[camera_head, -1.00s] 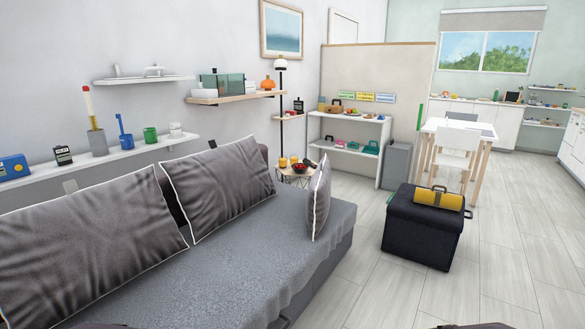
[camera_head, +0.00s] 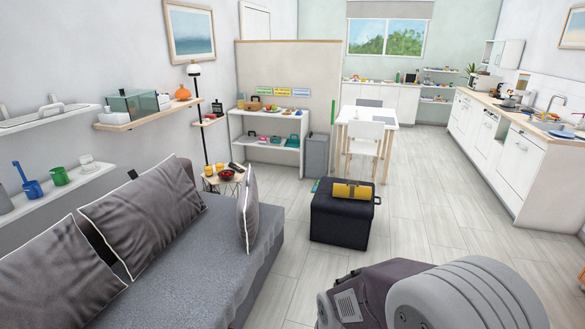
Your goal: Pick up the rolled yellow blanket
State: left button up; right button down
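The rolled yellow blanket (camera_head: 352,190) lies on top of a dark box-shaped ottoman (camera_head: 339,226) in the middle of the room. It has a dark carrying strap or handle on it. The ottoman stands on the floor, to the right of the sofa's end and apart from it. Part of my own arm shows large at the lower right, well in front of the ottoman. Neither gripper's fingers are in view.
A grey sofa (camera_head: 170,268) with cushions fills the lower left. A white table (camera_head: 372,125) with chairs stands behind the ottoman, and a grey bin (camera_head: 316,155) stands beside a low shelf. The floor (camera_head: 430,225) right of the ottoman is clear up to the kitchen counter (camera_head: 520,150).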

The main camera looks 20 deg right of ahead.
aim_at(346, 191)
jog(key=i+l+z, duration=0.4)
jog(key=i, duration=0.45)
jog(key=i+z, duration=0.45)
jog(key=i, duration=0.4)
jog(key=i+z, duration=0.2)
jog(key=i, duration=0.3)
jog(key=i+j+z, duration=0.15)
jog(key=i, duration=0.4)
jog(key=i+j+z, duration=0.2)
jog(key=i, duration=0.3)
jog(key=i+j+z, duration=0.15)
jog(key=i+j, duration=0.2)
jog(key=i, duration=0.15)
jog(key=i+j+z, duration=0.55)
jog(key=z, duration=0.15)
jog(key=i, duration=0.05)
